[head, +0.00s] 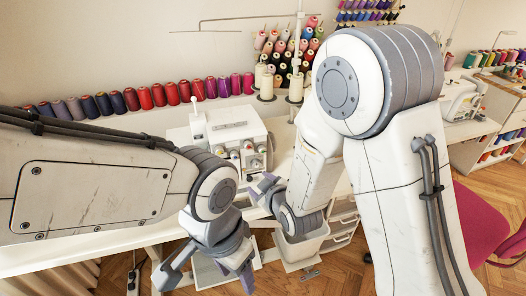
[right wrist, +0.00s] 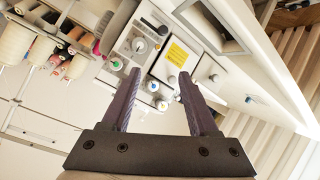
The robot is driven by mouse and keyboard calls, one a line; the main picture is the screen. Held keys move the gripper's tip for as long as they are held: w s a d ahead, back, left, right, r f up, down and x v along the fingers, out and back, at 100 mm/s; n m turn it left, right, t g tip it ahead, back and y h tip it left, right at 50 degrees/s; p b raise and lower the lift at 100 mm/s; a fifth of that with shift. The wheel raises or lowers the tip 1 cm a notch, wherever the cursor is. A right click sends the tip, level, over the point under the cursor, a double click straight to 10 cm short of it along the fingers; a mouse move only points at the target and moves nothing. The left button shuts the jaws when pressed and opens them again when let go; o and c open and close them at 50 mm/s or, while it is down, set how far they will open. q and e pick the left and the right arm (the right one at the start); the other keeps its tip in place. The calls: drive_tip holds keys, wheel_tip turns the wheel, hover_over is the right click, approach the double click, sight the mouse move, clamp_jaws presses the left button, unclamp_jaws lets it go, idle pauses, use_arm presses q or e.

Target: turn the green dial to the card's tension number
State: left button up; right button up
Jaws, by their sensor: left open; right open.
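The white sewing machine (head: 222,132) stands on the table, with several small dials on its front. My left gripper (head: 207,272) is open and empty, low at the table's front edge.
Rows of coloured thread spools (head: 170,93) line the back of the table. Cream cones (head: 266,86) stand by the machine.

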sight(263, 152)
drive_tip(key=w+t, duration=0.2)
drive_tip(key=w, duration=0.1)
drive_tip(key=w+d+n+t+p, duration=0.1)
drive_tip(key=w+t, duration=0.1)
drive_tip(key=w, duration=0.2)
drive_tip(key=w+n+t+p, duration=0.1)
drive_tip(key=w+t, duration=0.1)
drive_tip(key=w, duration=0.2)
drive_tip(key=shift+d+r+y, duration=0.2)
drive_tip(key=shift+d+y, duration=0.05)
drive_tip(key=shift+y, duration=0.15)
drive_tip(key=shift+x, duration=0.8)
drive_tip(key=shift+f, duration=0.1)
clamp_jaws()
